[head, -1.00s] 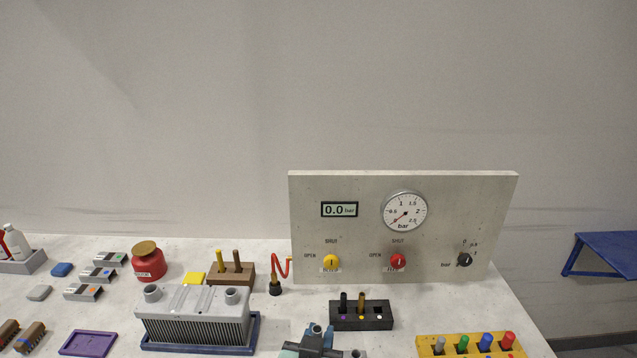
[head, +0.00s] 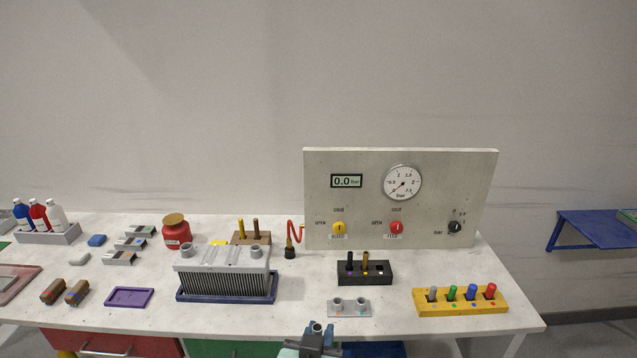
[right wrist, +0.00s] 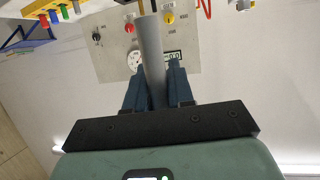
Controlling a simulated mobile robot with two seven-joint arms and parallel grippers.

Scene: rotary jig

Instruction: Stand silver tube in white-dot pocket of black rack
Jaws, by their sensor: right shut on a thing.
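The black rack (head: 364,279) stands on the table in front of the grey panel. A black tube stands in its purple-dot pocket and a brass tube in its yellow-dot pocket. The white-dot pocket (head: 380,267), at the rack's right end, looks empty. My right gripper (head: 314,336) is at the table's front edge, nearer to me than the rack and left of it. In the right wrist view its fingers (right wrist: 156,78) are shut on the silver tube (right wrist: 151,50). The tube's top end (head: 317,327) shows in the head view. My left gripper is not in view.
A small grey plate with two sockets (head: 336,310) lies between my right gripper and the rack. A yellow rack (head: 460,306) with coloured pegs stands to the right. A finned grey block (head: 222,284) in a blue tray stands left. The upright panel (head: 450,180) stands behind.

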